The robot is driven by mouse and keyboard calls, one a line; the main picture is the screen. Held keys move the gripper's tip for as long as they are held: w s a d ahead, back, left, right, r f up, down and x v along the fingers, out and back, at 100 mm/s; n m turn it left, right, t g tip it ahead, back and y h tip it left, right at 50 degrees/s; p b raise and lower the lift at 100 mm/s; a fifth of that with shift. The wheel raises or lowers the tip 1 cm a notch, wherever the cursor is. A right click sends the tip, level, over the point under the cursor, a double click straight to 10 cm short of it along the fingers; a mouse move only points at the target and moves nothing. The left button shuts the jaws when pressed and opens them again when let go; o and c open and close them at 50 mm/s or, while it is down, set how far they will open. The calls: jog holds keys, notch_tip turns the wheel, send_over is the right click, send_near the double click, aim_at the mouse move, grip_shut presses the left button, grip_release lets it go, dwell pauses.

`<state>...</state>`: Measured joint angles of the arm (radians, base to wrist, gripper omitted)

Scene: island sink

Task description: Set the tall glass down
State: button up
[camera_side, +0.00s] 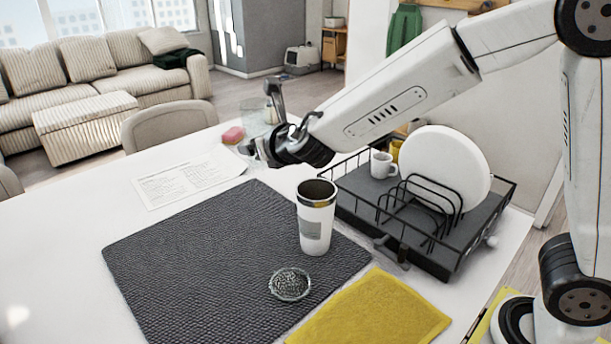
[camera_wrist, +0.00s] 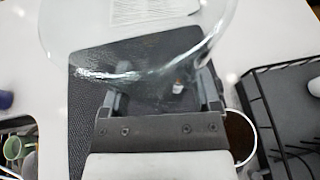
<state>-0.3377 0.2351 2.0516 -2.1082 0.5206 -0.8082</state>
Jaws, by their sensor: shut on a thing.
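The tall glass (camera_wrist: 135,70) is clear and fills the upper middle of the wrist view, its curved wall close to the camera. My gripper (camera_wrist: 160,92) is shut on it, one finger on each side. In the side view my gripper (camera_side: 262,152) is above the white counter, beyond the far edge of the dark mat. There the glass (camera_side: 256,116) shows only faintly beside the gripper, partly hidden by my wrist. Its base and exact tilt are hard to make out.
The dark textured mat (camera_side: 190,250) has wide bare areas. A black dish rack (camera_side: 455,262) with a plate and mug is right; a yellow cloth (camera_side: 375,315) lies in front.

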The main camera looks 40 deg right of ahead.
jog(key=shift+w+a, duration=0.1)
jog(key=shift+a, duration=0.7)
jog(key=shift+a+f, duration=0.25)
jog(key=shift+f, duration=0.05)
notch_tip(320, 180, down, 12)
jog(key=shift+d, duration=0.1)
jog(key=shift+f, duration=2.95)
jog(key=shift+f, duration=1.85)
jog(key=shift+f, duration=0.25)
